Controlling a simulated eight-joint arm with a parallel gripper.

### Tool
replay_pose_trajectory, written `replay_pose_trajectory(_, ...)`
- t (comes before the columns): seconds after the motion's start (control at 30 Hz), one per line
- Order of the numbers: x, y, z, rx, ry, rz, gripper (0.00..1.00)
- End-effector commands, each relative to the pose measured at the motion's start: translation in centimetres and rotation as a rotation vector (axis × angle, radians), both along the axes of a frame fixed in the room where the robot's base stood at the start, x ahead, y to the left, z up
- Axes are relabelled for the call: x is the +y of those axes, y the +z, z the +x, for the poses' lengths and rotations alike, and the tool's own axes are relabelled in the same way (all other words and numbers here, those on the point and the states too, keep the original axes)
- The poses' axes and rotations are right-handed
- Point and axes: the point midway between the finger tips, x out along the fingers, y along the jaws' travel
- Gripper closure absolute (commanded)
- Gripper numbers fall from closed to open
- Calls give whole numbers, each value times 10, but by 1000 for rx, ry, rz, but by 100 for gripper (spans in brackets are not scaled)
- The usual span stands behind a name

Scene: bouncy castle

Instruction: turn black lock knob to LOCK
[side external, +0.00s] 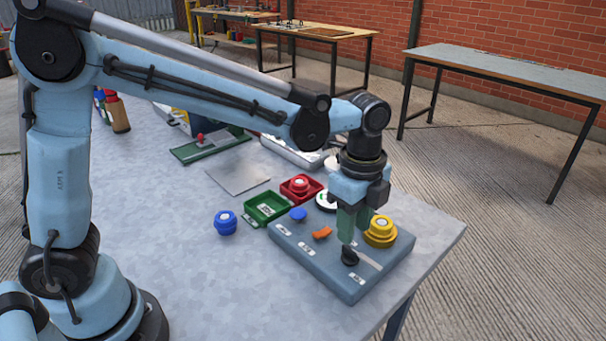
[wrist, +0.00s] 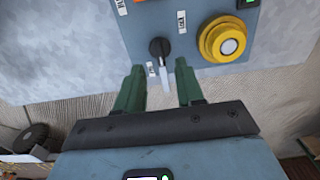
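The black lock knob (side external: 349,256) sits near the front right edge of a blue-grey panel box (side external: 322,268). In the wrist view the knob (wrist: 160,47) is round, with a pale strip (wrist: 166,76) running from it toward me. My gripper (side external: 353,236) points down just above the knob. In the wrist view its two green fingers (wrist: 160,68) are apart with nothing held; the knob appears just beyond the gap, and the strip runs between them. Small white labels (wrist: 152,69) lie near the knob, too small to read. I cannot tell whether a finger touches the knob.
A yellow round button (side external: 380,231) stands close to the right of my gripper. An orange switch (side external: 322,233) and a blue button (side external: 298,214) are on the panel's left. A loose blue knob (side external: 226,222), green tray (side external: 265,207) and red tray (side external: 301,188) are nearby. The table front is clear.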

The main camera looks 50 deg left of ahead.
Motion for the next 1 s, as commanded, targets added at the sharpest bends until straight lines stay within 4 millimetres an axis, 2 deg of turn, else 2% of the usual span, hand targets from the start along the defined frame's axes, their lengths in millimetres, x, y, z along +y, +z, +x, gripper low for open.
replay_pose_trajectory(0.1, 0, -20, 0, 0, 1, 0, 63)
replay_pose_trajectory(0.3, 0, -42, 0, 0, 1, 0, 63)
replay_pose_trajectory(0.5, 0, -51, 0, -1, 1, 0, 63)
replay_pose_trajectory(0.73, 0, -51, 0, 0, 1, 0, 63)
replay_pose_trajectory(0.77, 0, -51, 0, 0, 1, 0, 64)
replay_pose_trajectory(1.0, 0, -51, 0, 0, 1, 0, 100)
